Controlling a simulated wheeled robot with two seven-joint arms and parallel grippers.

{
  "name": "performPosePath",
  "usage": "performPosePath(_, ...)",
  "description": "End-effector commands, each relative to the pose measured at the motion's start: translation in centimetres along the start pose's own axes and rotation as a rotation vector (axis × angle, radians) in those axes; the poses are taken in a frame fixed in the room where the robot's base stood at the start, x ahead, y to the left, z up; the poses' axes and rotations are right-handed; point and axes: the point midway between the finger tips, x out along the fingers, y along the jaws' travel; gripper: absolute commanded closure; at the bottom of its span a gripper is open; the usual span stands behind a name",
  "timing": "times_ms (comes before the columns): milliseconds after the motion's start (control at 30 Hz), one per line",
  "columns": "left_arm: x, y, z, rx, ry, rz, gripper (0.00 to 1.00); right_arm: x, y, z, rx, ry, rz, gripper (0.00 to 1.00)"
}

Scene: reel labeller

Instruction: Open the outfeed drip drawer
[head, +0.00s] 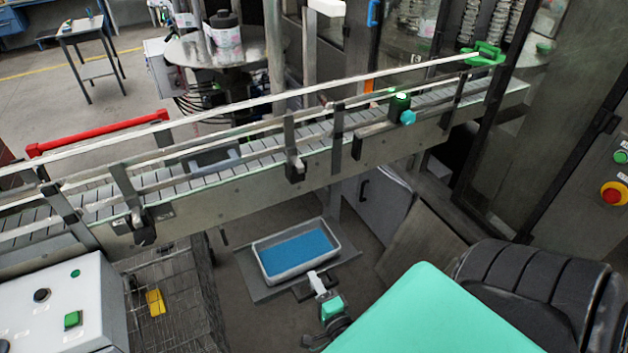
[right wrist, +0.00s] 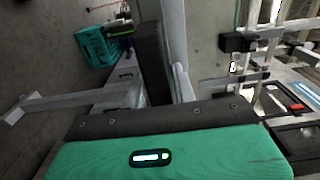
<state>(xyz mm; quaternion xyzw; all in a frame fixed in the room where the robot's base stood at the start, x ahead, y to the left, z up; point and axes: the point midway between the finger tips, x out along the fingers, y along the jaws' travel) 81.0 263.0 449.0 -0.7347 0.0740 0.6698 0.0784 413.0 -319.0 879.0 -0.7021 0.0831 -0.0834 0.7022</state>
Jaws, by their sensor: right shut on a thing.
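The outfeed drip drawer shows low under the conveyor in the head view as a flat grey plate (head: 347,252). It carries a pale tray (head: 256,264) with a blue bottom. A dark handle (head: 301,291) is at its near edge. My right gripper (head: 316,280) is at that edge, shut on the handle; its fingers hide part of the handle. In the right wrist view, the right gripper's dark finger (right wrist: 153,62) stands close beside a grey bar, and the grip itself is partly hidden. My left gripper is not in view.
The conveyor (head: 232,178) runs over the drawer, with clamps hanging from its rail. A wire cage (head: 180,300) with a yellow item stands left of the drawer, beside a white control box (head: 62,300). A slanted grey panel (head: 424,246) stands to the right. Some bare floor lies between the cage and drawer.

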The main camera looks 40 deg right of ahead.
Motion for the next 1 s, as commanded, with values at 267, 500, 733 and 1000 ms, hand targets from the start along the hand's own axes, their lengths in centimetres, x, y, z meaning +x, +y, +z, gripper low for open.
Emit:
performPosePath(267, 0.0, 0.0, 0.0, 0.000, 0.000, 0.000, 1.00, 0.0, 0.1, 0.0, 0.000, -0.001, 0.002, 0.58)
performPosePath(500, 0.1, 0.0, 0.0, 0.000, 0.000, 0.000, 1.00, -0.1, 0.1, 0.0, 0.000, -0.001, 0.001, 0.58)
performPosePath(733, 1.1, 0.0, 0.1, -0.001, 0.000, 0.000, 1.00, -2.5, 0.4, 0.0, 0.000, -0.001, 0.002, 0.58)
performPosePath(1000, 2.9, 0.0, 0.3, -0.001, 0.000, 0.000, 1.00, -7.6, 0.5, 0.0, 0.000, -0.001, 0.004, 0.58)
